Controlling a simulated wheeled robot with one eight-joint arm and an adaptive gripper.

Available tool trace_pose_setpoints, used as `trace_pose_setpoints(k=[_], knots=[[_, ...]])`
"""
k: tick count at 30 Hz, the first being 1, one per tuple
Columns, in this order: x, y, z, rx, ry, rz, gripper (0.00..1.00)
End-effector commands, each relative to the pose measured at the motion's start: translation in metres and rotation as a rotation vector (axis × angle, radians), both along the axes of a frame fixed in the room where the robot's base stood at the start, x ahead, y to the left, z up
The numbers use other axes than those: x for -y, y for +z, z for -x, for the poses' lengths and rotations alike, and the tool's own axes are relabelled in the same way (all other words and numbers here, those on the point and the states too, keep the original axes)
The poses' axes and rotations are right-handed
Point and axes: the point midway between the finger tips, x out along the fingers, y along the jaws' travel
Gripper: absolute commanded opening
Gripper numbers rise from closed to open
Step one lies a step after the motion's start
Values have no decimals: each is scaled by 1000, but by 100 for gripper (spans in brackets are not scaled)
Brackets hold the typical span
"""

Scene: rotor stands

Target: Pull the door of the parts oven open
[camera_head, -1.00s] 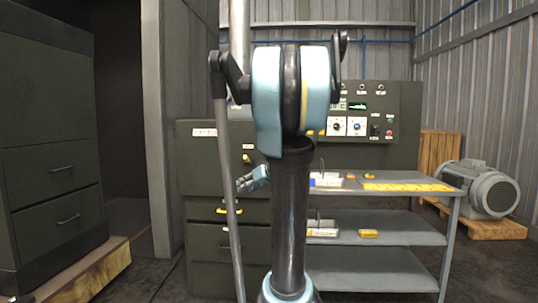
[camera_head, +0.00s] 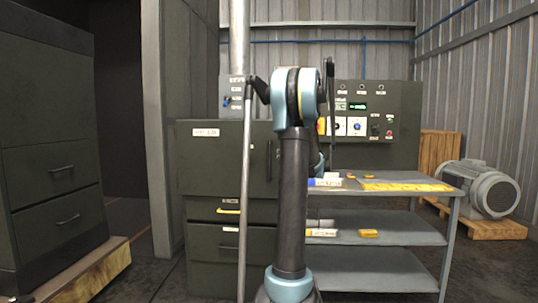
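The parts oven appears to be the dark green cabinet whose upper door (camera_head: 215,160) stands left of my arm and looks shut. A white label sits at the door's top left. A dark vertical handle (camera_head: 268,160) shows near the door's right edge, just left of my arm. My arm stands upright in front of the cabinet and hides part of its right side. A small dark and pale blue piece of my arm shows behind the upright link, right of the handle. My gripper cannot be made out; it seems hidden behind my arm.
A grey shelf bench (camera_head: 400,240) with small yellow parts stands right, under a control panel (camera_head: 375,128). A motor (camera_head: 490,193) on a pallet stands far right. Another drawer cabinet (camera_head: 50,150) is at left.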

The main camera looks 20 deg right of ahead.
Motion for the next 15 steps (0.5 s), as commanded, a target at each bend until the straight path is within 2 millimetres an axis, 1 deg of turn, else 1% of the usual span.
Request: trace_pose_setpoints(k=[15], knots=[[-22,0,-85,-2,3,-1,38]])
